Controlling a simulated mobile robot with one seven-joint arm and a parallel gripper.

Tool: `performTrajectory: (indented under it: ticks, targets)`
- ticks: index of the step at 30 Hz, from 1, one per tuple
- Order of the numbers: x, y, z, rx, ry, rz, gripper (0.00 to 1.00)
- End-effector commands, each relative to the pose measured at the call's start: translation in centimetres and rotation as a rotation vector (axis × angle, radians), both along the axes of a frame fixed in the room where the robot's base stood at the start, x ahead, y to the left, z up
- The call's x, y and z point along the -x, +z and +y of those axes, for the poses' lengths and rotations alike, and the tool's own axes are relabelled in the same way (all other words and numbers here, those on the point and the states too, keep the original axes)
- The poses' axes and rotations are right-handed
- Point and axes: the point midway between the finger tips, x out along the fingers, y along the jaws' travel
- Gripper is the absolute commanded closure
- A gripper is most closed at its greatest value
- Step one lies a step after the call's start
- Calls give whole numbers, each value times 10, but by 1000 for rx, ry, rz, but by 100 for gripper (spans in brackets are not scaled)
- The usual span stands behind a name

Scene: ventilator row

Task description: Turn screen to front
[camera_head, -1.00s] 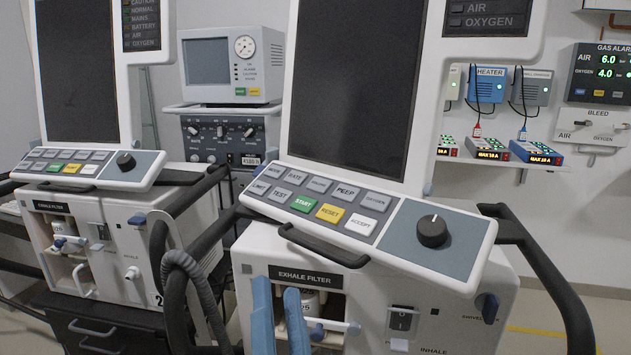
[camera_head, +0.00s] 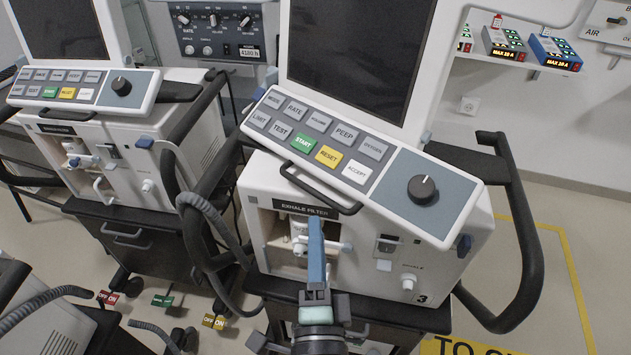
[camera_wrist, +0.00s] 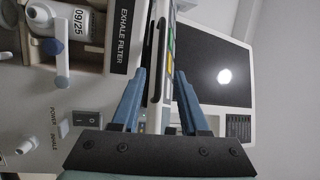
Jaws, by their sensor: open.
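The screen (camera_head: 360,50) is dark in a white frame on the middle ventilator, above a tilted control panel (camera_head: 405,185) with labelled keys and a black knob. In the wrist view the screen (camera_wrist: 215,65) appears sideways, with a bright reflection. My gripper (camera_head: 316,225) has blue fingers pointing up in front of the exhale filter bay, below the panel's front handle (camera_head: 318,190). In the wrist view my gripper (camera_wrist: 158,75) is open, its fingers on either side of the panel's edge and handle in the picture. I cannot tell whether they touch. One finger largely hides the other in the head view.
A second ventilator (camera_head: 130,150) stands at the left, with a grey hose (camera_head: 205,225) between the two machines. Black rails (camera_head: 525,220) flank the middle ventilator. The floor at the right (camera_head: 555,255) is clear, with yellow lines.

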Motion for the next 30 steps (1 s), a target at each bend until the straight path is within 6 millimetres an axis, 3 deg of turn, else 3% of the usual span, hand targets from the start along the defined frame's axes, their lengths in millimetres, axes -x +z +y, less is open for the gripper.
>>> performTrajectory:
  ticks: [9,15,28,30]
  targets:
    - [-57,12,0,1,0,-3,56]
    - [-78,13,1,1,1,-2,56]
    - [-86,14,1,1,1,-1,56]
    - [-86,14,1,1,1,-1,68]
